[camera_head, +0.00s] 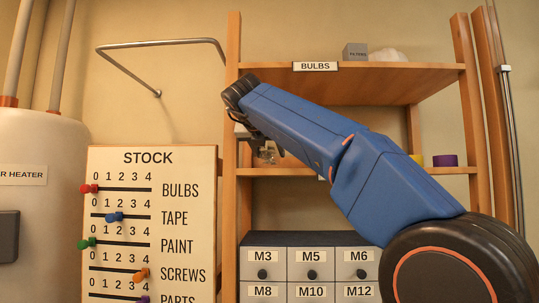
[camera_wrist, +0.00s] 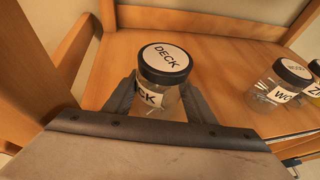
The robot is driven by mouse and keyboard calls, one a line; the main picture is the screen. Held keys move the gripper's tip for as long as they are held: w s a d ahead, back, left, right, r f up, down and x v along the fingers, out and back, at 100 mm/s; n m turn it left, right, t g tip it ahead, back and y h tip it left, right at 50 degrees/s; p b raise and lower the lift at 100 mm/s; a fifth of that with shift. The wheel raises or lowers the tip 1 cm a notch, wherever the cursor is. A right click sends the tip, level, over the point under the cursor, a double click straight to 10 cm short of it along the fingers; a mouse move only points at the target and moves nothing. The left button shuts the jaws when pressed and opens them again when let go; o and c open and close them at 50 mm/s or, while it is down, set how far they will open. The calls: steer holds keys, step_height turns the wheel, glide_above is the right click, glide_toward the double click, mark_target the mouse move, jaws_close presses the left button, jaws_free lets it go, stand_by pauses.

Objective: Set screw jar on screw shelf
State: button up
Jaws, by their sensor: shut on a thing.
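My gripper (camera_wrist: 160,88) is shut on a clear glass jar (camera_wrist: 165,62) with a black lid and a white top label reading DECK. The jar is upright between the two fingers, in front of a wooden shelf (camera_wrist: 225,50) or over its front part; I cannot tell whether it touches the board. In the head view the jar (camera_head: 268,155) shows small and partly hidden under my blue arm, at the left end of the middle shelf (camera_head: 283,172). That shelf's own label is mostly hidden by my arm.
On the shelf, to the right, stand a jar labelled WOOD (camera_wrist: 283,82) and a partly cut-off yellow jar (camera_wrist: 315,85). A wooden post (camera_wrist: 60,75) stands close on the left. The BULBS shelf (camera_head: 390,69) is above; drawers (camera_head: 310,255) are below.

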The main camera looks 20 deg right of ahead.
steer(key=shift+w+d+f, duration=0.1)
steer(key=shift+w+f, duration=0.05)
steer(key=shift+f, duration=0.25)
steer(key=shift+f, duration=0.15)
steer(key=o, duration=1.5)
steer(key=shift+c, duration=0.2)
steer(key=shift+r, duration=0.25)
steer(key=v, duration=1.2)
steer(key=shift+f, duration=0.1)
